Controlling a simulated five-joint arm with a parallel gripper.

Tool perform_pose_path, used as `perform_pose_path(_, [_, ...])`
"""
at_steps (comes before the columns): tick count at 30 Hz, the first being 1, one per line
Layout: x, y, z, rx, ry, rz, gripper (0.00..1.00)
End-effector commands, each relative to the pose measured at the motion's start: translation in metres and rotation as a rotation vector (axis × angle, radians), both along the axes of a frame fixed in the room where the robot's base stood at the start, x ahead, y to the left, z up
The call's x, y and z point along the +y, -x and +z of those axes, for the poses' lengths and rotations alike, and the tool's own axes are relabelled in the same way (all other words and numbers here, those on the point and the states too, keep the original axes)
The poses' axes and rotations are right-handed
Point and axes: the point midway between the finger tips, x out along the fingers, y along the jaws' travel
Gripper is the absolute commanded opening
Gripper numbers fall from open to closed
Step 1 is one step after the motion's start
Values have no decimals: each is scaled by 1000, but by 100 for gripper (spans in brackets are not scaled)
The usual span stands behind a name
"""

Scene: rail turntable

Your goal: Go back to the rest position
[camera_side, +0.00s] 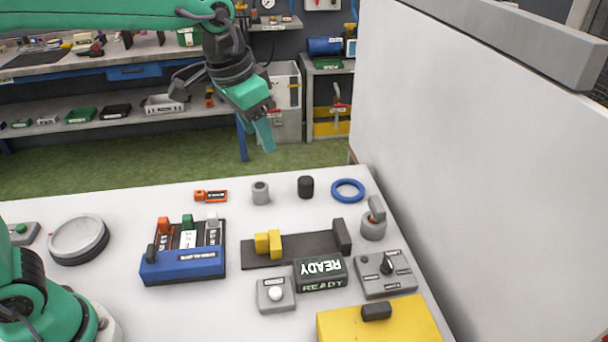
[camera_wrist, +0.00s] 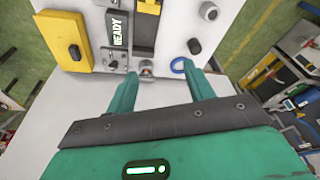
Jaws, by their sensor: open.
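My gripper (camera_side: 258,132) is raised well above the back of the white table in the side view, with its teal fingers pointing down. In the wrist view my gripper (camera_wrist: 173,78) shows two teal fingers spread apart with nothing between them. It touches nothing on the table. The round grey turntable disc (camera_side: 78,238) lies flat at the left of the table. The dark rail (camera_side: 290,250) with a yellow block (camera_side: 268,243) on it lies at the middle right.
A blue switch box (camera_side: 182,265), a READY display (camera_side: 320,273), a knob box (camera_side: 386,274), a yellow box (camera_side: 380,320) and a blue ring (camera_side: 348,190) stand on the table. A tall white panel (camera_side: 470,150) borders the right side. Air around my gripper is clear.

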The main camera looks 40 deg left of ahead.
Motion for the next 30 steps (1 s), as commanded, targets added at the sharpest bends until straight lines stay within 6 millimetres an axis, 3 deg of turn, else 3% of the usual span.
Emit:
perform_pose_path(7, [44, 45, 8, -57, 20, 94, 53])
perform_pose_path(15, [81, 95, 1, -117, 37, 192, 53])
perform_pose_path(24, [111, 148, -20, -184, 51, 296, 53])
perform_pose_path(30, [122, 170, -34, -214, 56, 343, 53])
